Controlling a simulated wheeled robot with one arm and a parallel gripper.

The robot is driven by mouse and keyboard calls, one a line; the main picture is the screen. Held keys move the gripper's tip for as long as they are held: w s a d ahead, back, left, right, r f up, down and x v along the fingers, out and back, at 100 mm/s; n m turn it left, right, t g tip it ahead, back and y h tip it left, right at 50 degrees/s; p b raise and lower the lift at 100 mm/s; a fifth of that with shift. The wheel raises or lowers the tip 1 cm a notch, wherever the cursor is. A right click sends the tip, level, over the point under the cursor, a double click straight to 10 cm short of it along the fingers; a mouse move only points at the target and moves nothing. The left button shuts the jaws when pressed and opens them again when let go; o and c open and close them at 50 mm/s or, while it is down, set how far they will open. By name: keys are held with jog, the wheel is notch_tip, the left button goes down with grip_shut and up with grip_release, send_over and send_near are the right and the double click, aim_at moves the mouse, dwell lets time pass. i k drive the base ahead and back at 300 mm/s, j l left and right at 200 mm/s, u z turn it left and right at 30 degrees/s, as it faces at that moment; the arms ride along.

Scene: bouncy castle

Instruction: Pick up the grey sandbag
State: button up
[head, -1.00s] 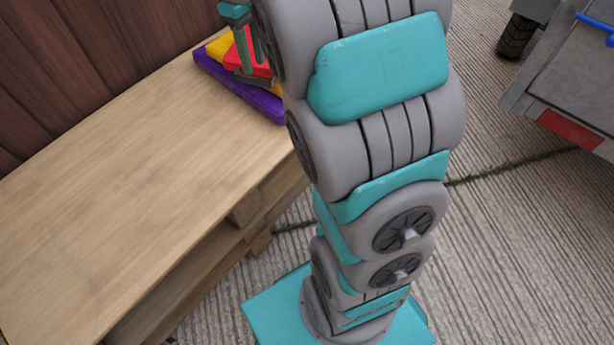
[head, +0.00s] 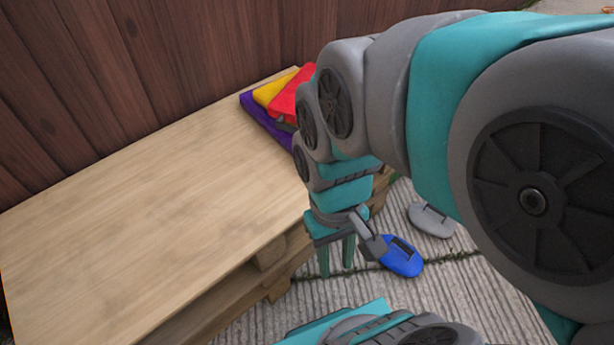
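The grey sandbag (head: 433,220) lies flat on the ribbed concrete in the head view, right of the pallet table and partly next to my arm. It is a rounded grey pad with a darker handle on top. My gripper (head: 337,262) points down by the table's front edge, left of the grey sandbag and apart from it. Its two teal fingers are spread with nothing visible between them.
The wooden pallet table (head: 150,210) has a clear top, with folded purple, yellow and red pieces (head: 284,92) at its far corner. A brown plank fence (head: 170,80) stands behind it. My arm hides much of the right side.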

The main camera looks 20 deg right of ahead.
aim_at(427, 219)
jog(key=z, duration=1.7)
